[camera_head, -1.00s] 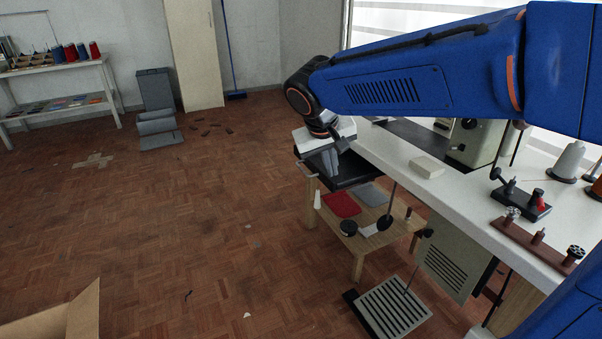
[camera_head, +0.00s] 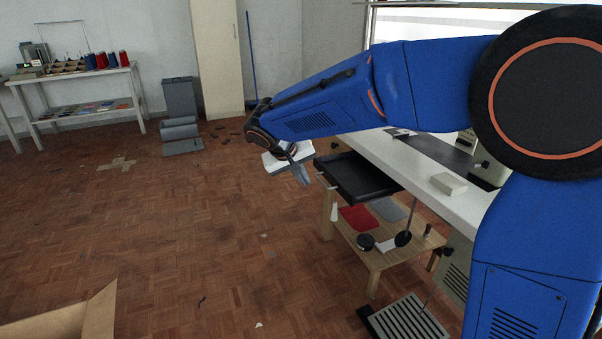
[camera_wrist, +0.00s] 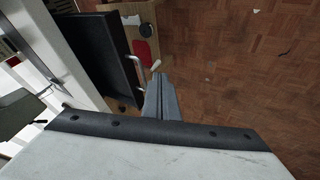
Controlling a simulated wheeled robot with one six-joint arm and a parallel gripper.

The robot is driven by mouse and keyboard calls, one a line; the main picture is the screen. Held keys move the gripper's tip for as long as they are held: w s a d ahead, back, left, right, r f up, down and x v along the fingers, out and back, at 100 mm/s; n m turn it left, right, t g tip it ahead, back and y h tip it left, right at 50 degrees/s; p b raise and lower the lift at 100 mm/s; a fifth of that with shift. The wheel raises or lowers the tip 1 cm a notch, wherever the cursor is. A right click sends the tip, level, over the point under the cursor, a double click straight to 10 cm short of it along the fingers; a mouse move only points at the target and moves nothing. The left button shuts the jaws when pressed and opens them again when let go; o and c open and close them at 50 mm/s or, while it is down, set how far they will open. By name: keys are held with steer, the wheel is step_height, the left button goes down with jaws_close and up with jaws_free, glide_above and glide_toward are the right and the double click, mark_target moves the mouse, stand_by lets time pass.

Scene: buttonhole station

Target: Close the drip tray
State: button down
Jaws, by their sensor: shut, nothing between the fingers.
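The black drip tray (camera_head: 362,178) is pulled out from under the white sewing table's end. Its open top faces up, and a pale bar handle (camera_head: 326,181) is on its front. My gripper (camera_head: 301,176) is shut and empty, just left of the tray's front and apart from it in the head view. In the wrist view my grey fingers (camera_wrist: 158,82) lie beside the handle (camera_wrist: 136,72), with the tray (camera_wrist: 100,48) to their left. I cannot tell from this view how far the fingertips are from the handle.
The white table (camera_head: 425,165) carries a sewing machine and a small pale block (camera_head: 449,184). Below the tray stands a low wooden stool (camera_head: 375,255) with red and grey cloths. A slatted pedal (camera_head: 405,318) is on the floor.

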mark_target(371, 178)
steer(key=w+d+f, duration=0.3)
steer(key=d+f, duration=0.1)
steer(key=d, duration=0.1)
steer(key=shift+d+f, duration=0.15)
steer(key=shift+f, duration=0.1)
steer(key=shift+d, duration=0.1)
steer(key=w+d, duration=0.2)
steer(key=d, duration=0.3)
steer(key=w+d, duration=0.2)
steer(key=d, duration=0.4)
steer(key=w+d, duration=0.2)
steer(key=d, duration=0.4)
steer(key=shift+w+d, duration=0.15)
steer(key=shift+w, duration=0.05)
